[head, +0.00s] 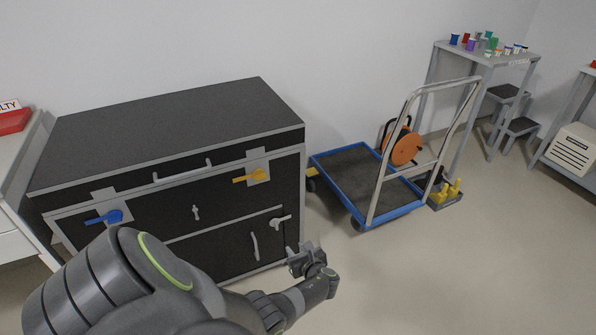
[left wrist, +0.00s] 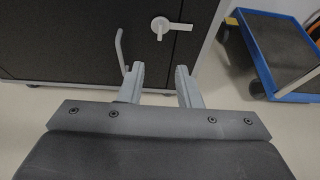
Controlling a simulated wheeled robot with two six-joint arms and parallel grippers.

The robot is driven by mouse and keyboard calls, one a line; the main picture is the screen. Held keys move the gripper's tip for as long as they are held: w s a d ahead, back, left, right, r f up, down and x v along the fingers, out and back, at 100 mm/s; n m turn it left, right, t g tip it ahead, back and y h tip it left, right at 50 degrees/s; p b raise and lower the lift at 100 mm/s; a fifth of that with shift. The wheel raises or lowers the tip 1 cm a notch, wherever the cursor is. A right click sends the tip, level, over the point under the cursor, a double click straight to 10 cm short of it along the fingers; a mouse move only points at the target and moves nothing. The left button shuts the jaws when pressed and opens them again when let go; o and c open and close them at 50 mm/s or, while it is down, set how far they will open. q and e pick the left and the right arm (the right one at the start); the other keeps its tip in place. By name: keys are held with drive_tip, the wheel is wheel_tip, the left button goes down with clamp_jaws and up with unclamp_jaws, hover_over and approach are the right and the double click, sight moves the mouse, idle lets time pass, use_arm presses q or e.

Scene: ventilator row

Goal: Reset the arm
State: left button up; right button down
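My left arm (head: 160,280) reaches in from the lower left in the head view. My left gripper (head: 306,258) is in front of the lower right corner of a black chest with grey edges (head: 170,118). In the left wrist view the two fingers (left wrist: 160,78) are apart with nothing between them. Beyond the fingers are a light grey turn handle (left wrist: 161,27) and a grey pull bar (left wrist: 121,48) on the chest front; the fingers seem clear of both. My right gripper is in neither view.
The chest front has a blue lever (head: 110,217) and a yellow lever (head: 252,175). A blue-edged trolley (head: 352,165) with an orange reel (head: 404,149) stands to the right. A shelf table (head: 480,52) holds several cups. Open floor lies at lower right.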

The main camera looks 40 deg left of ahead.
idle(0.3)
